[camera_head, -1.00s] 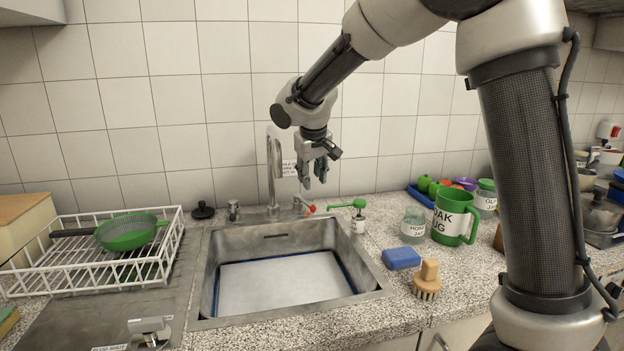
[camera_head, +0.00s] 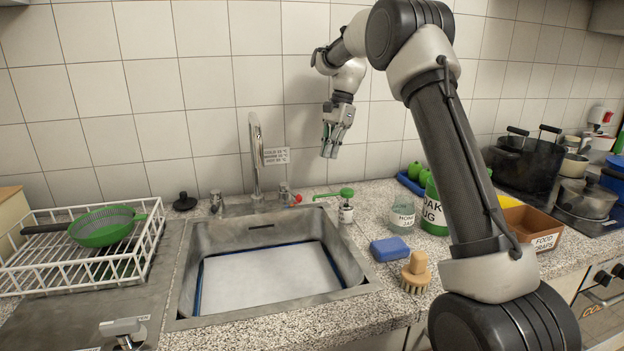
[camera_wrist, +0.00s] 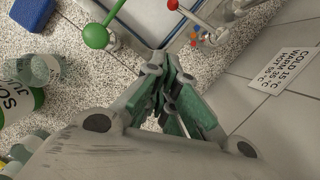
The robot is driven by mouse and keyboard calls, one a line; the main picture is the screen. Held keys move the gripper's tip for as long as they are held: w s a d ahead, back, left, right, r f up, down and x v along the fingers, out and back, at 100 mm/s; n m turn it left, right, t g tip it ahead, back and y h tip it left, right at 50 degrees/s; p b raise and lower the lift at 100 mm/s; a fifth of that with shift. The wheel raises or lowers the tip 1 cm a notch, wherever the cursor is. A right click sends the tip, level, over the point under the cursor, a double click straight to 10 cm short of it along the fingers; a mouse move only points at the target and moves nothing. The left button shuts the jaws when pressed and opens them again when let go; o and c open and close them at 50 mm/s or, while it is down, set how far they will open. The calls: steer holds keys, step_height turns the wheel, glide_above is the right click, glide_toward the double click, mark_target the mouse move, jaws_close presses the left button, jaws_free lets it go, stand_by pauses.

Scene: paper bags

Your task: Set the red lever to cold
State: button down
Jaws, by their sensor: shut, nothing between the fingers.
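The red lever (camera_head: 297,198) is a short metal handle with a red tip at the back right of the sink, beside the tap (camera_head: 256,160). In the wrist view its red knob (camera_wrist: 172,5) is at the top edge, with small coloured dots (camera_wrist: 195,40) near its base. A wall sign (camera_head: 276,156) lists cold, warm and hot temperatures; it also shows in the wrist view (camera_wrist: 292,55). My gripper (camera_head: 329,153) is shut and empty, pointing down above the counter, higher than the lever and to its right. It touches nothing.
A glass jar (camera_head: 402,217), blue sponge (camera_head: 389,249) and brush (camera_head: 416,272) lie further right. The dish rack (camera_head: 80,245) is on the left. The sink holds a pale, blue-edged panel (camera_head: 265,275).

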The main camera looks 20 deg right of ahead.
mark_target(291, 191)
steer(key=s+a+f, duration=0.3)
steer(key=a+f, duration=0.3)
steer(key=f, duration=0.4)
steer(key=shift+a, duration=0.2)
steer(key=shift+s+a+m, duration=0.35)
steer(key=shift+a+m, duration=0.05)
steer(key=shift+a, duration=0.25)
steer(key=shift+s+a+m, duration=0.3)
steer(key=shift+a+m, duration=0.1)
steer(key=shift+a, duration=0.2)
steer(key=shift+d, duration=0.1)
